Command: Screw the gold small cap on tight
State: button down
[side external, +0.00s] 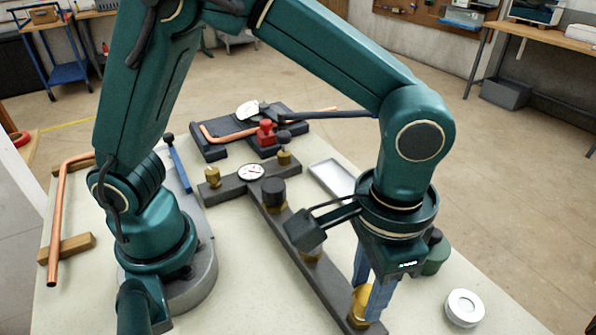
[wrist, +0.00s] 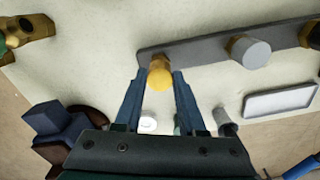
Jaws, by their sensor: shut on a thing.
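The gold small cap (side external: 361,303) is at the near end of a long dark bar (side external: 283,234), on one of its brass fittings. My gripper (side external: 368,296) points down over that end, with its two blue fingers on either side of the cap, shut on it. In the wrist view the cap (wrist: 160,77) shows as a bright yellow-gold round piece between the fingertips (wrist: 158,82). The brass seat under it (wrist: 157,62) is partly visible. The cap looks in line with its seat; the thread between them is hidden.
A dark cap (side external: 274,193) and a dial gauge (side external: 251,172) stand along the bar assembly. A pale tray (side external: 332,178) lies behind my gripper. A white round piece (side external: 465,307) sits at the right. A copper pipe (side external: 58,215) lies at the left.

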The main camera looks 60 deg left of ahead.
jog(key=shift+c, duration=2.1)
grip_release()
jog(key=shift+r, duration=2.55)
jog(key=shift+c, duration=0.9)
notch_tip(320, 180, up, 3)
jog(key=shift+w+f+m, duration=0.1)
jog(key=shift+m, duration=1.1)
jog(key=shift+f, duration=2.4)
